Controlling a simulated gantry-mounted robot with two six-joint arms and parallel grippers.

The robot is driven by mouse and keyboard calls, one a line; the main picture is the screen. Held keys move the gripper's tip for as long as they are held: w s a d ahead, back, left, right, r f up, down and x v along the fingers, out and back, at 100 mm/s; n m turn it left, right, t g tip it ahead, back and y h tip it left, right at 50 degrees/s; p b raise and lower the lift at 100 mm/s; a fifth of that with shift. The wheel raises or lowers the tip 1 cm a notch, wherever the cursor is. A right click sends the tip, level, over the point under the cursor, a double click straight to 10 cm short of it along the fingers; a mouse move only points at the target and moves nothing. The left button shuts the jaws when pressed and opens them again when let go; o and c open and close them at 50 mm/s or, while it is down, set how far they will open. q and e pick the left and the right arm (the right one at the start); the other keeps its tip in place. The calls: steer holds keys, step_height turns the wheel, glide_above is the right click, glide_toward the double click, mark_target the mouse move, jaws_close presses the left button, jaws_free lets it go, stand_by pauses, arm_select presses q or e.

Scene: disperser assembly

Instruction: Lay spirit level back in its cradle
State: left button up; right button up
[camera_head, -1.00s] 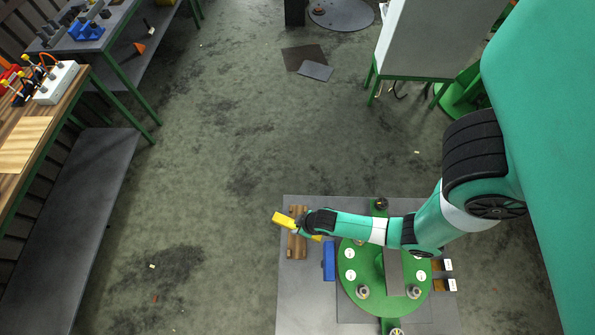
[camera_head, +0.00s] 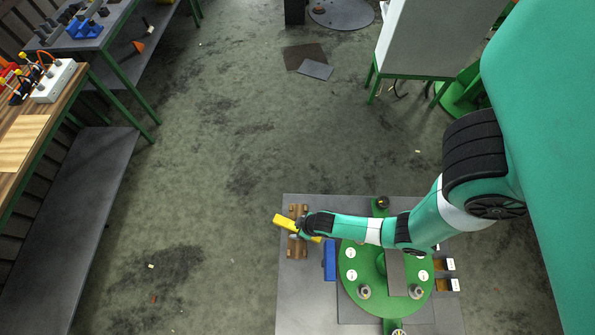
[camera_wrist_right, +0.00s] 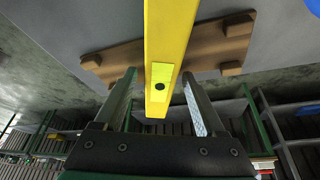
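The spirit level is a yellow bar (camera_head: 284,221). It points across the brown wooden cradle (camera_head: 297,248) on the grey plate, not along it. My right gripper (camera_head: 303,229) is around the middle of the level, with yellow showing on both sides of it. In the right wrist view, the level (camera_wrist_right: 170,30) runs between the two fingers (camera_wrist_right: 159,78), with its yellow-green vial window there. The cradle (camera_wrist_right: 115,62) lies behind and below it, roughly crosswise, with raised blocks at its ends. How high the level is above the cradle is hard to tell. My left gripper is not in view.
A blue block (camera_head: 330,260) stands just right of the cradle. The green round fixture (camera_head: 353,285) with white discs is further right, partly under my arm. Open floor (camera_head: 210,200) lies left of the grey plate (camera_head: 300,310). A wooden bench (camera_head: 22,145) is at far left.

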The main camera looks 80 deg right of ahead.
steer(key=shift+r+p, duration=0.3)
steer(key=p+v, duration=0.3)
steer(key=v, duration=0.8)
steer(key=shift+s+r+p, duration=0.25)
steer(key=shift+r+p, duration=0.05)
steer(key=shift+w, duration=0.1)
